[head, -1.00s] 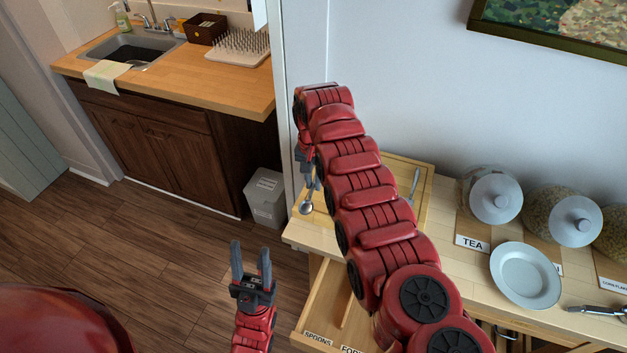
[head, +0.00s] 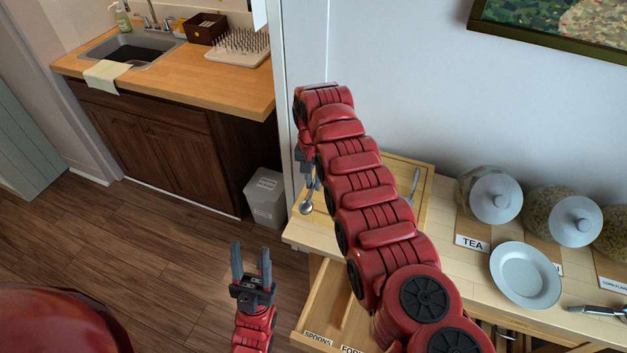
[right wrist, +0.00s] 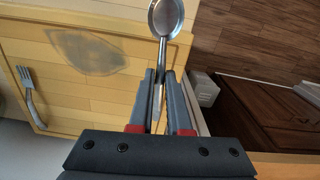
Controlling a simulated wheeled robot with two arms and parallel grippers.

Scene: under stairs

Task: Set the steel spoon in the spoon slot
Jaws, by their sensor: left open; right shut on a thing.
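The steel spoon (right wrist: 166,18) is held by its handle between the fingers of my right gripper (right wrist: 164,82), bowl pointing away from the gripper. In the head view the spoon's bowl (head: 306,207) shows at the left edge of the wooden board, and my right gripper (head: 304,160) is partly hidden behind its arm. In the right wrist view the spoon is above the board's edge. The open drawer (head: 310,316) below has a slot labelled SPOONS (head: 317,339) at its left, with a divider beside it. My left gripper (head: 251,267) is open and empty, left of the drawer.
A fork (right wrist: 31,93) lies on the board (right wrist: 75,75). On the counter stand jars, one labelled TEA (head: 495,198), and a white plate (head: 525,275). A grey bin (head: 266,197) stands on the floor. My right arm hides much of the board and drawer.

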